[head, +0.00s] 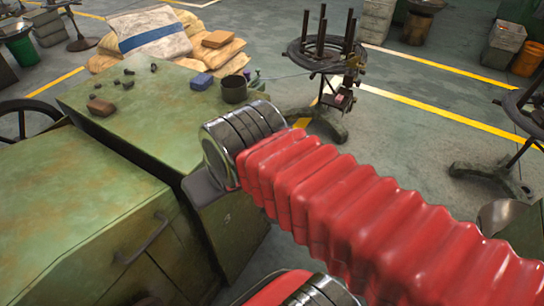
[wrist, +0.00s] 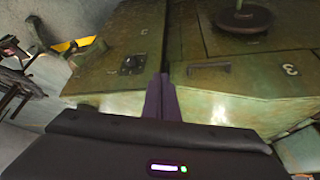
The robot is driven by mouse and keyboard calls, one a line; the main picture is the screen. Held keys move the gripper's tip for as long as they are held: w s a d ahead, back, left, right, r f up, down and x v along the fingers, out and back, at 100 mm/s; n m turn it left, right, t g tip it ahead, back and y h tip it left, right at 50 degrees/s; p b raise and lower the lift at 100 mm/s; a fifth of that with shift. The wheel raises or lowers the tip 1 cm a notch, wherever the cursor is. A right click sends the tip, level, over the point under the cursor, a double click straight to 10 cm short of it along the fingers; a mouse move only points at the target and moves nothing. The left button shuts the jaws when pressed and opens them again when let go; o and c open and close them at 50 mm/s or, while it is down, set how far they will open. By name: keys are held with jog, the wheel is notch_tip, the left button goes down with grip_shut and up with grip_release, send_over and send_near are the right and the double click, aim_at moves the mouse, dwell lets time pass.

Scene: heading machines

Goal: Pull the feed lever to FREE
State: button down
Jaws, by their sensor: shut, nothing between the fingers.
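In the wrist view my gripper (wrist: 161,88) points at the green machine (wrist: 105,45), its two dark purple fingers shut together with nothing between them. A small black fitting (wrist: 131,65) sits on the machine face just left of the fingertips; it may be the feed lever, but it is too small to tell, and no FREE mark can be read. My gripper appears apart from it. A dark bar handle (wrist: 207,67) is on the panel to the right.
The green machine top (head: 150,110) carries a brown block (head: 101,107), a blue box (head: 202,82) and a dark cup (head: 234,89). A bar handle (head: 146,240) is on its near side. Sacks (head: 155,35) and a wire stand (head: 325,50) are beyond.

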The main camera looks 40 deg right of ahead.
jog(key=shift+w, duration=0.1)
jog(key=w+d+f+m+y, duration=1)
jog(key=w+d+f, duration=0.3)
jog(key=w+f, duration=0.25)
jog(key=d+f+m+t+h, duration=0.2)
jog(key=d+f, duration=0.4)
jog(key=d, duration=0.3)
jog(key=d+f+m+t+h, duration=0.2)
jog(key=d+f+m+t, duration=0.3)
jog(key=d, duration=0.4)
jog(key=d+f+m+t+h, duration=0.2)
jog(key=d+f+m+t, duration=0.2)
jog(key=d, duration=0.5)
notch_tip(320, 180, down, 3)
jog(key=shift+s+r, duration=0.1)
jog(key=shift+s, duration=0.1)
